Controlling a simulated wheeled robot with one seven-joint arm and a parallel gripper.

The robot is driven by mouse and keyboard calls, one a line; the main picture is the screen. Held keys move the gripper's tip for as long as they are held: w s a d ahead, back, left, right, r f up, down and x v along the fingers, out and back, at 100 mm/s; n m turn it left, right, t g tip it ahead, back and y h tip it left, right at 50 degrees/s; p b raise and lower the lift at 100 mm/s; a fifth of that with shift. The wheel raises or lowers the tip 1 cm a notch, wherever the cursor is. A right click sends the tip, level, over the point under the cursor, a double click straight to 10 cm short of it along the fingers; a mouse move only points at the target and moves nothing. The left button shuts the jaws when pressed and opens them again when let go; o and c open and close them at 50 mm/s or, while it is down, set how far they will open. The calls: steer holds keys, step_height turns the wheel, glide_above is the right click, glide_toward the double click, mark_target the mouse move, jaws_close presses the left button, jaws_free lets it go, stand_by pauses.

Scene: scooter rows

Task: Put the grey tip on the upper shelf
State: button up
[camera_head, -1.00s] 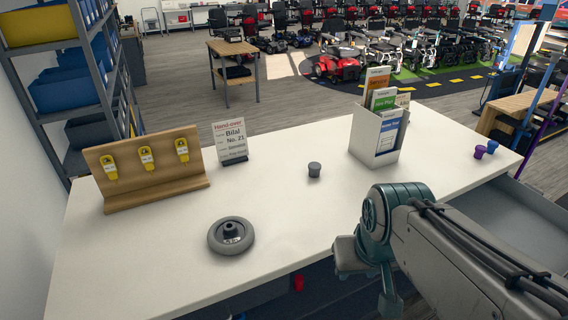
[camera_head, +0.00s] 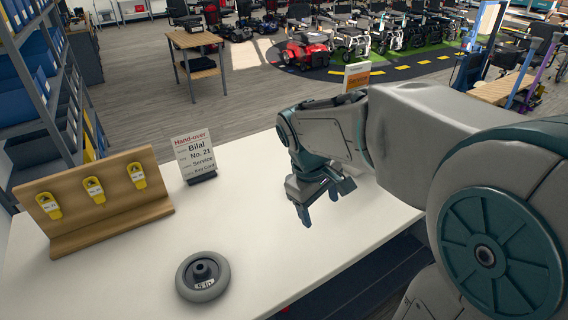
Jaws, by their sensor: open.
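The grey tip does not show now; my arm and gripper cover the part of the white table (camera_head: 130,270) around where it stood. My gripper (camera_head: 321,205) is open, pointing down over the table, right of the hand-over sign. I cannot see whether anything is between its fingers. A grey shelf unit (camera_head: 27,129) with blue bins on several levels stands at the left edge. Its top is cut off by the frame, and I cannot tell whether it holds the upper shelf of the task.
A grey wheel (camera_head: 203,277) lies on the table in front. A wooden rack (camera_head: 115,203) with yellow tags and a hand-over sign (camera_head: 195,159) stand at left. A leaflet holder (camera_head: 357,76) is mostly hidden behind my arm.

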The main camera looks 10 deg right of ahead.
steer(key=w+a+f+n+h, duration=0.3)
steer(key=w+a+n, duration=0.1)
steer(key=w, duration=0.3)
steer(key=w+a+f+n+t+h+p, duration=0.1)
steer(key=w+a+f+n+h, duration=0.2)
steer(key=w, duration=0.5)
steer(key=w+a+f+n+t+h, duration=0.1)
steer(key=w+a+f+n+h, duration=0.2)
steer(key=w+n, duration=0.4)
steer(key=shift+w+a+f+h, duration=0.15)
steer(key=shift+w+a+h, duration=0.15)
steer(key=shift+a, duration=0.4)
steer(key=shift+w+a+f+h, duration=0.1)
steer(key=shift+w+a+h, duration=0.1)
steer(key=shift+a+h, duration=0.35)
steer(key=p, duration=0.2)
glide_above(275, 192)
step_height(275, 192, down, 3)
steer(key=shift+r, duration=0.2)
steer(key=p+x, duration=0.1)
steer(key=x, duration=0.1)
steer(key=p+x, duration=0.1)
steer(key=x, duration=0.2)
steer(key=shift+s+d+f, duration=0.2)
steer(key=shift+f, duration=0.05)
steer(key=shift+w+d+f, duration=0.15)
steer(key=shift+d+f, duration=0.15)
steer(key=shift+d, duration=0.1)
steer(key=c, duration=1.1)
steer(key=shift+r, duration=0.15)
